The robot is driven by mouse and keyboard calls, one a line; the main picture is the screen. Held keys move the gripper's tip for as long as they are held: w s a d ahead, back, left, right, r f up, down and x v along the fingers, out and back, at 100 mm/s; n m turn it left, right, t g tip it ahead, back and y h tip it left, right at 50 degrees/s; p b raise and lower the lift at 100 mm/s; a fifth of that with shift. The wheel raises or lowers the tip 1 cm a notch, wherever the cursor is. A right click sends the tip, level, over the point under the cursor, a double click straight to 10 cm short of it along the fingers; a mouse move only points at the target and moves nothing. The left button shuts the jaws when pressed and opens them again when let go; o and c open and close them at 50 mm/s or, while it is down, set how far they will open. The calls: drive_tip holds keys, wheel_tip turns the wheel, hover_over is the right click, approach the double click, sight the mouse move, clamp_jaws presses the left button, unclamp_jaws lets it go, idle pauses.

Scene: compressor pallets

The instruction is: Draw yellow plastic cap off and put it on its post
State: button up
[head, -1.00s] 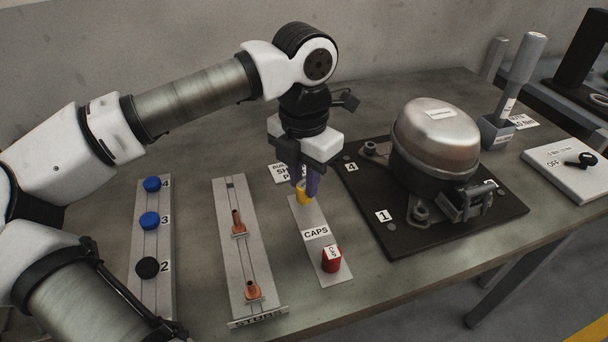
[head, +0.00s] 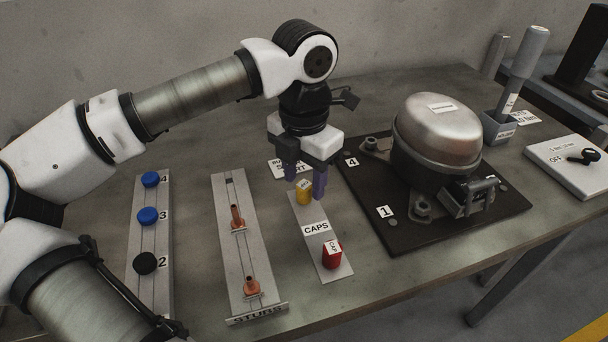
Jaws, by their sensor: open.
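The yellow plastic cap (head: 304,193) stands upright at the far end of the grey strip labelled CAPS (head: 318,245). Any post under it is hidden. My gripper (head: 305,187) is open above the far end of the strip, with one dark finger to the left of the cap and one to its right. I see a gap between the cap and the fingers. A red cap (head: 332,254) with a white label sits at the near end of the same strip.
The compressor (head: 436,135) stands on a dark plate (head: 400,240) to the right. A strip with copper stubs (head: 230,185) and a strip with blue and black knobs (head: 150,295) lie left. Bare table (head: 400,280) shows in front of the plate.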

sight(304, 185)
wheel_tip(304, 185, up, 14)
drive_tip(key=shift+f, duration=0.2)
idle(0.4)
